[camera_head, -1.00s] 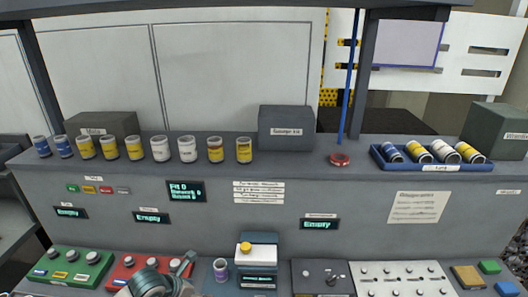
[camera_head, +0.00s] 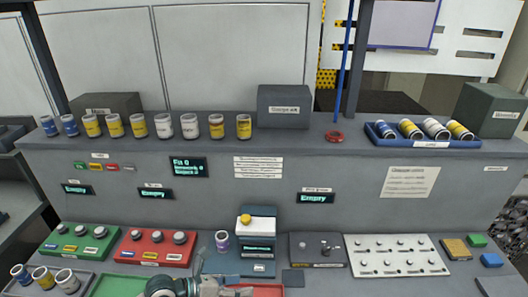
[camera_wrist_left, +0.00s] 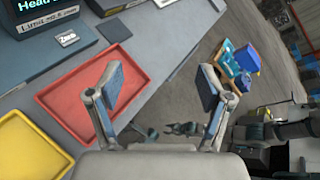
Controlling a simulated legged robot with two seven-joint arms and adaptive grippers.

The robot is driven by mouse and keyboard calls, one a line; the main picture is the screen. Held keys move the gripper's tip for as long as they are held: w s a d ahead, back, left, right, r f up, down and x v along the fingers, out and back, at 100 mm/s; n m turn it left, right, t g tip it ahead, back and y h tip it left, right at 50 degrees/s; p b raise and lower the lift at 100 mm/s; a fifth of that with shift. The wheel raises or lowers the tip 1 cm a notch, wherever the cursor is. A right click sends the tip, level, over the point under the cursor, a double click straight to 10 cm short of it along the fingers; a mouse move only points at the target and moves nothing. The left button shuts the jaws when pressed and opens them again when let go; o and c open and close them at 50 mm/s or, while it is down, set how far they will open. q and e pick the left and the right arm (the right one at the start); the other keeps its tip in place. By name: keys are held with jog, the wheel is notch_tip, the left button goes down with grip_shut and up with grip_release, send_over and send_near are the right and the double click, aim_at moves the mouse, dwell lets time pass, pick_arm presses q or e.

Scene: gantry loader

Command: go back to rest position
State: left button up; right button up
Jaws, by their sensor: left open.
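My left gripper (camera_wrist_left: 158,88) is open and empty in the left wrist view, its two fingers apart above the front part of the bench and its edge. In the head view my left arm comes in at the bottom, left of centre, and its gripper (camera_head: 236,292) is partly cut off by the lower frame edge, near a red tray (camera_head: 268,290). The red tray (camera_wrist_left: 83,92) also shows in the wrist view, left of the fingers. My right gripper is not clearly seen in either view.
A green button box (camera_head: 78,241), a red button box (camera_head: 155,247) and a white panel (camera_head: 395,256) stand on the bench. A row of cans (camera_head: 164,126) and a blue tray (camera_head: 432,143) are on the shelf. A yellow tray (camera_wrist_left: 28,147) lies beside the red tray.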

pick_arm(q)
notch_tip(320, 180, up, 9)
jog(key=s+d+n+t+h, duration=0.2)
jog(key=n+t+h, duration=0.3)
jog(key=n+h, duration=0.2)
jog(key=w+a+n+t+y, duration=0.3)
jog(key=a+n+t+y, duration=0.5)
jog(key=n+t, duration=0.5)
jog(key=s+a+f+n+g+y, duration=0.1)
jog(key=a+f+n+g+y, duration=0.2)
jog(key=a+f+n+y, duration=0.35)
jog(key=s+a+f+n+g+y, duration=0.1)
jog(key=a+f+n+g+y, duration=0.3)
jog(key=f+n+y, duration=0.5)
jog(key=s+d+f+n+g+h, duration=0.2)
jog(key=s+f+n+g+h, duration=0.3)
jog(key=s+f+g, duration=1.25)
jog(key=s+f+t, duration=0.2)
jog(key=s+f, duration=0.1)
jog(key=f, duration=1)
jog(key=s+f+t, duration=0.2)
jog(key=f, duration=1)
jog(key=s+a+f+g+y, duration=0.1)
jog(key=s+a+f, duration=0.1)
jog(key=s+f, duration=1.3)
notch_tip(320, 180, down, 3)
jog(key=shift+s+f, duration=0.1)
jog(key=shift+s, duration=0.25)
